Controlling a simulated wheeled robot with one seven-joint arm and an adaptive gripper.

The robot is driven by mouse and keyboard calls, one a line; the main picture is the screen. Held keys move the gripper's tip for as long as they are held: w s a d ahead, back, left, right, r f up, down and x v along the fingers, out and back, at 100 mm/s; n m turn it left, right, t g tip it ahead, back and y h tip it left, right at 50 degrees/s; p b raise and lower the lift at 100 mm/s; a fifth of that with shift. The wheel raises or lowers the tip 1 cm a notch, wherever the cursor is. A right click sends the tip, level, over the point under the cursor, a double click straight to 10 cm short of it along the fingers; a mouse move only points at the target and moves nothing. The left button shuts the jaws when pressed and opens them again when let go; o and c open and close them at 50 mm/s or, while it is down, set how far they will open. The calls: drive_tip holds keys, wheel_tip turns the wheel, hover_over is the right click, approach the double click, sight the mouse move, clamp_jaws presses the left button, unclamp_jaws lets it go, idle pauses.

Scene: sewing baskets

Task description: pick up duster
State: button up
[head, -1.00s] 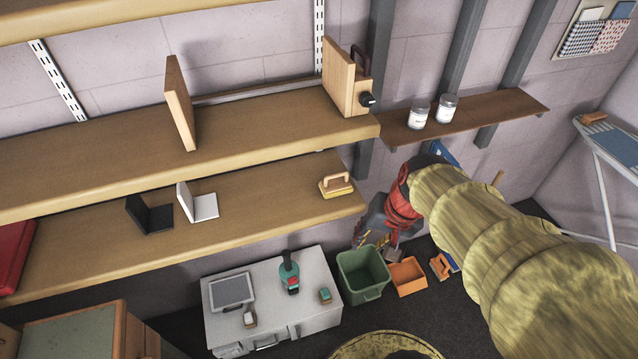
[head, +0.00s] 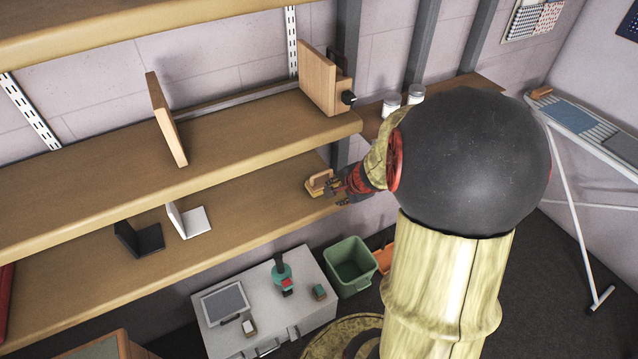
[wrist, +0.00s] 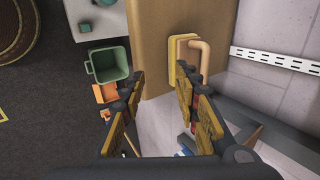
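The duster (head: 316,184), a yellow block with a light wooden handle, lies near the right end of the lower shelf. In the wrist view the duster (wrist: 182,58) is at upper centre, just beyond the right finger, with its handle (wrist: 202,56) to the right. My gripper (head: 348,187) is at the shelf's right end, close to the duster's right side, and partly overlaps it in the head view. In the wrist view my gripper (wrist: 159,78) has its fingers apart with nothing between them. Contact with the duster is not visible.
The lower shelf (head: 240,205) also holds black and white bookends (head: 187,222) to the left. The upper shelf (head: 235,135) overhangs it. A white cabinet (head: 225,335) and a green bin (head: 352,262) stand below. Jars (head: 391,104) stand on a small shelf behind my arm.

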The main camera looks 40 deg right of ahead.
sight(320, 174)
drive_tip(key=w, duration=0.2)
drive_tip(key=w+d, duration=0.1)
drive_tip(key=w, duration=0.2)
drive_tip(key=shift+d+p, duration=0.1)
drive_tip(key=shift+p, duration=0.25)
drive_tip(key=w, duration=0.3)
drive_tip(key=w+d, duration=0.1)
drive_tip(key=shift+w+f, duration=0.15)
drive_tip(key=shift+f, duration=0.2)
drive_tip(key=shift+w+f, duration=0.15)
drive_tip(key=shift+c, duration=1.3)
clamp_jaws()
